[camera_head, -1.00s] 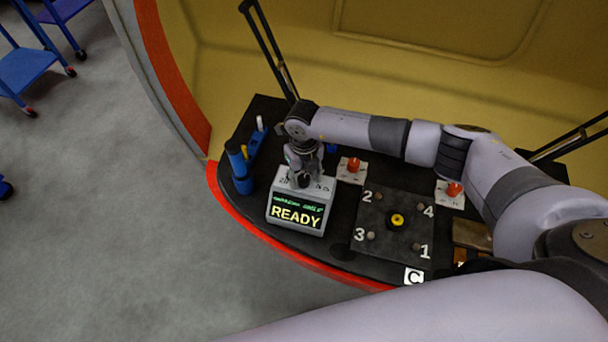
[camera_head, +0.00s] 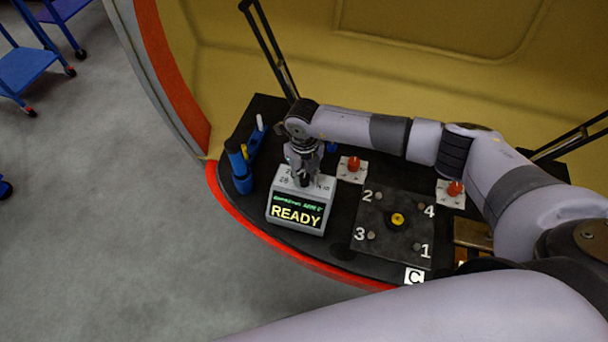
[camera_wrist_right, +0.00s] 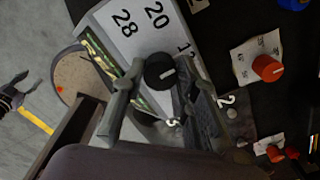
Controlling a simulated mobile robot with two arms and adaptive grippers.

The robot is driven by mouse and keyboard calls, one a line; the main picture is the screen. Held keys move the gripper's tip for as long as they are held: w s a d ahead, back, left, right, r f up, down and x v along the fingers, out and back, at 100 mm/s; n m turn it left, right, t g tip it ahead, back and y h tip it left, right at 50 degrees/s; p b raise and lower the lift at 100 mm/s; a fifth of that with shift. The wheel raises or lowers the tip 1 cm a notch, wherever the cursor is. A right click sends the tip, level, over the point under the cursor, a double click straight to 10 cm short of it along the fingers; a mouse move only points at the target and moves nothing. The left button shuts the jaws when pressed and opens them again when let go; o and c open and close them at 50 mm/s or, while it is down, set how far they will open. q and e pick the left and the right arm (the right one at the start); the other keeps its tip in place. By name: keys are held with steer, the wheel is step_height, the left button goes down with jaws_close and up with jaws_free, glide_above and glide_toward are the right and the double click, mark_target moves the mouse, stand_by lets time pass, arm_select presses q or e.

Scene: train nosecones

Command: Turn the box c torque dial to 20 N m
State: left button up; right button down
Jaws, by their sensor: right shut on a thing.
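A grey box with a lit screen reading READY (camera_head: 297,212) stands on the black console. Its black torque dial (camera_wrist_right: 160,72) has a white pointer mark and sits among the printed numbers 28, 20 and 12, with another number partly hidden. The mark points to the right in the right wrist view, roughly toward the 12 side. My right gripper (camera_head: 303,178) comes down on the box top and is shut on the dial; its fingers also show in the right wrist view (camera_wrist_right: 160,90). A dark gripper, apparently my left (camera_wrist_right: 14,94), shows at that view's left edge, its jaws unclear.
Red knobs on white plates (camera_head: 353,166) (camera_head: 453,190) stand nearby. Blue holders (camera_head: 241,175) stand left of the box. My right arm spans the console's back.

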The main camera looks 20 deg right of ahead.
mark_target(304, 178)
steer(key=n+b, duration=0.4)
steer(key=shift+f, duration=0.2)
steer(key=shift+r+n+b, duration=0.15)
steer(key=shift+n+b, duration=1.65)
steer(key=shift+n, duration=0.4)
steer(key=shift+r, duration=0.1)
steer(key=c, duration=1.2)
jaws_free()
steer(key=shift+c, duration=0.2)
step_height(304, 178, up, 12)
